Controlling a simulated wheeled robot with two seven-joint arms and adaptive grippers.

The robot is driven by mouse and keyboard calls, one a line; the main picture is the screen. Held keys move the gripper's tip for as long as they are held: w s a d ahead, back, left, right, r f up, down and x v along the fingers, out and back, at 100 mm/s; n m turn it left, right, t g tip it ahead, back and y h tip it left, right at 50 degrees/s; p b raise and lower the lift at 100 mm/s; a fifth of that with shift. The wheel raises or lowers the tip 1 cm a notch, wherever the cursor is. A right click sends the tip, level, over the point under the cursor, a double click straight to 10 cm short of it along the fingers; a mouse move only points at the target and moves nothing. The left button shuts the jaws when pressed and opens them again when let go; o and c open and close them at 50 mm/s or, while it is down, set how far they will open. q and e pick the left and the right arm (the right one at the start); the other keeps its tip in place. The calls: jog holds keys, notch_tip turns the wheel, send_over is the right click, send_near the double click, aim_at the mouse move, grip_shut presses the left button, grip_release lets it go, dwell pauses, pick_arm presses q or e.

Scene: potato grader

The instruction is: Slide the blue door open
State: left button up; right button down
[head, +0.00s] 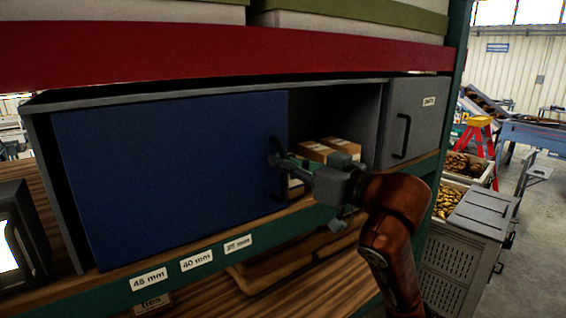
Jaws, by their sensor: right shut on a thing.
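The blue door (165,170) is a flat sliding panel on the front of a grey cabinet (215,90) on a shelf. It covers the left and middle of the cabinet front. To its right the cabinet is open, with cardboard boxes (328,148) inside the dark space. A dark handle (274,146) stands at the blue door's right edge. My right gripper (280,160) is shut on this handle, and its fingers hide part of it. My left gripper is not in view.
A grey door (415,120) with a black handle closes the cabinet's right end. A red beam (220,52) runs above the cabinet. A green shelf edge (215,245) with size labels runs below. A dark box-like object (20,235) stands at the far left.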

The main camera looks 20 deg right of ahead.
jog(key=shift+s+a, duration=0.25)
jog(key=shift+a, duration=0.45)
jog(key=shift+s+a, duration=0.2)
jog(key=shift+a, duration=0.45)
jog(key=c, duration=2)
grip_release()
jog(key=shift+d, duration=0.1)
jog(key=shift+c, duration=0.2)
jog(key=shift+s+d, duration=0.1)
jog(key=v, duration=1.1)
jog(key=shift+s+d, duration=0.25)
jog(key=shift+s, duration=0.1)
